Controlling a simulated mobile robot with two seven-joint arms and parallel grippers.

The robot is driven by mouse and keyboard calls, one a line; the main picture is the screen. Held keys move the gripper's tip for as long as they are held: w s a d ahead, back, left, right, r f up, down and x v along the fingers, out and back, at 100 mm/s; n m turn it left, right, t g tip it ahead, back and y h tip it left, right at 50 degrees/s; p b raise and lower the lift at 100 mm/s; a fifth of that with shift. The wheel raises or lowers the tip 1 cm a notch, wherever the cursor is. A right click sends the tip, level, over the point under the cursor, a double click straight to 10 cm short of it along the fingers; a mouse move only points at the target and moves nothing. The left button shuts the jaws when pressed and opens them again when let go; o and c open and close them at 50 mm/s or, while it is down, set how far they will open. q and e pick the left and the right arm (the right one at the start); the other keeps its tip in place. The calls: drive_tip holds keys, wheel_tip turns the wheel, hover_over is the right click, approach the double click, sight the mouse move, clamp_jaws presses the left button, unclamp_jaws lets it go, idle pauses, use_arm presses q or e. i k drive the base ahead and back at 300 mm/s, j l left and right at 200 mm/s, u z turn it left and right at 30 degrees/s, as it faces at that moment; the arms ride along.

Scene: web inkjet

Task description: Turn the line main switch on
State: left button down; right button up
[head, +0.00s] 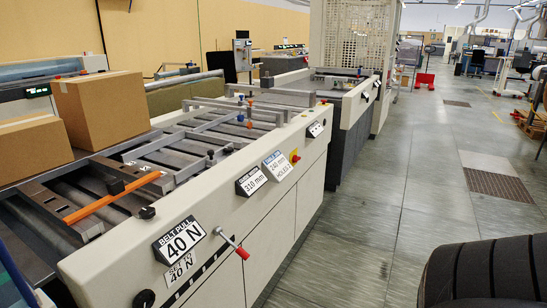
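The long cream-coloured machine (205,215) runs away from me along the left. On its side panel is a small yellow plate with a red part (295,156), beyond the label plates; it is too small to tell whether this is the main switch or how it is set. A lever with a red handle (231,243) sticks out of the near side panel, beside the "BELT PULL 40 N" sign (180,241). A round black knob (144,299) sits low on the near end. No label naming a line main switch is readable. Neither of my grippers shows.
Cardboard boxes (101,107) stand on the machine's left side. Signs reading "210 mm" (251,181) and "240 mm" (277,165) stand out from the panel. The grey floor (385,210) along the machine's right side is clear. A red object (425,79) stands on the floor far back.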

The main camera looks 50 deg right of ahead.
sight(295, 159)
drive_tip(key=l+u, duration=0.25)
drive_tip(key=l, duration=0.35)
drive_tip(key=l+u, duration=0.25)
drive_tip(key=l, duration=0.35)
drive_tip(key=k+l+u, duration=0.2)
drive_tip(key=l, duration=0.4)
drive_tip(key=k+l, duration=0.1)
drive_tip(key=l, duration=0.95)
drive_tip(key=k+l+u, duration=0.1)
drive_tip(key=l, duration=0.45)
drive_tip(key=k+l, duration=0.15)
drive_tip(key=l, duration=0.4)
drive_tip(key=k+l, duration=0.1)
drive_tip(key=l, duration=0.4)
drive_tip(key=k+l+u, duration=0.1)
drive_tip(key=l, duration=0.45)
